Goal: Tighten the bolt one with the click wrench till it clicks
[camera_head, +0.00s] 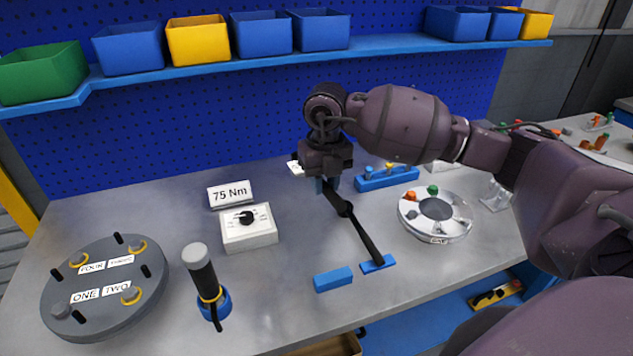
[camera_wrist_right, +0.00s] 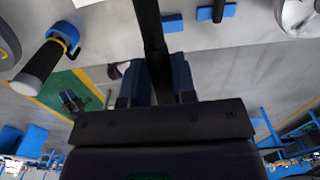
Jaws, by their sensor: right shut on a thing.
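The grey round flanged shell (camera_head: 105,290) lies at the far left of the bench, with labels ONE, TWO, FOUR and a less readable one. Bolt one (camera_head: 60,310) is the grey head beside the ONE label. My right gripper (camera_head: 328,184) is shut on the long dark click wrench (camera_head: 360,232), far to the right of the shell. The wrench slants down towards a small blue block (camera_head: 378,264); I cannot tell if it touches. In the wrist view the wrench (camera_wrist_right: 152,35) runs out between the fingers (camera_wrist_right: 158,85). My left gripper is not in view.
A black-handled tool (camera_head: 203,277) stands in a blue holder between shell and wrench. A white dial box (camera_head: 249,231) sits behind it, near a 75 Nm sign (camera_head: 230,194). A blue block (camera_head: 333,279) and a round tray (camera_head: 435,232) flank the wrench.

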